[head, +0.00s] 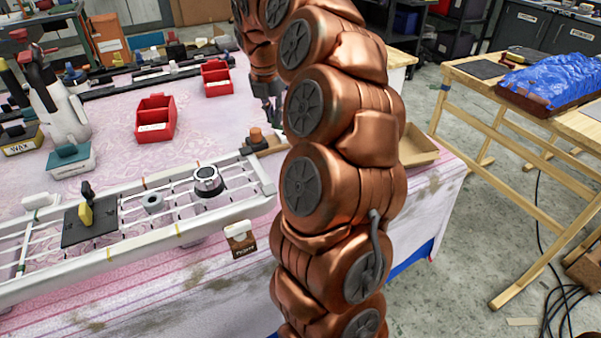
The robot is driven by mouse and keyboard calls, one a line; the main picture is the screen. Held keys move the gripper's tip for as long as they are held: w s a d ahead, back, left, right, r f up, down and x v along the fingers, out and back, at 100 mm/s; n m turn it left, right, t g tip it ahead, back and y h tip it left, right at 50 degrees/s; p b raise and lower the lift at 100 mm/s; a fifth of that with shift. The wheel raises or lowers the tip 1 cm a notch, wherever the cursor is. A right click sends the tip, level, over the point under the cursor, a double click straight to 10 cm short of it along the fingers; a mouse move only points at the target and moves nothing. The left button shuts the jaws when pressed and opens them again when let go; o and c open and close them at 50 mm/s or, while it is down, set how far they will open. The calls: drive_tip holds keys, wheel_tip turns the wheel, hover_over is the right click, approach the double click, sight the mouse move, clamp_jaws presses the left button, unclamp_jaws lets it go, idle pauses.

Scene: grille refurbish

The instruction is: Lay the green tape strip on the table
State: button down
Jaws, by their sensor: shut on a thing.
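My gripper (268,106) is at the top middle, beyond my copper-coloured arm, over the right part of the pink-patterned table (215,140). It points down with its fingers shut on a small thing. Its fingertips are small and dark, and I cannot make out what they hold. A thin green strip (22,250) shows across the left end of the pale grille (110,255); I cannot tell if it is tape. Two tan bands also cross the grille's rails. Part of the table is hidden behind my arm.
Red bins (156,118) and (215,79) stand on the table, with a spray bottle (58,105) at left. A small block with an orange-brown top (256,136) is below my gripper. A cardboard tray (415,148) lies right of my arm. Bare cloth shows between bins and grille.

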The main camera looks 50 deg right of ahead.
drive_tip(key=shift+s+d+f+n, duration=0.2)
drive_tip(key=shift+s+d+n, duration=0.15)
drive_tip(key=shift+d+n, duration=0.1)
drive_tip(key=shift+d+f, duration=0.1)
drive_tip(key=shift+f, duration=0.05)
drive_tip(key=shift+f+b, duration=0.55)
drive_tip(key=shift+f, duration=4.2)
drive_tip(key=shift+f, duration=0.1)
drive_tip(key=c, duration=1.2)
unclamp_jaws()
drive_tip(key=shift+c, duration=0.2)
drive_tip(key=r, duration=0.4)
drive_tip(key=a+r, duration=0.1)
drive_tip(key=r, duration=0.3)
drive_tip(key=s+a+r, duration=0.1)
drive_tip(key=r, duration=0.3)
drive_tip(key=shift+s+a+p, duration=0.1)
drive_tip(key=shift+p, duration=0.25)
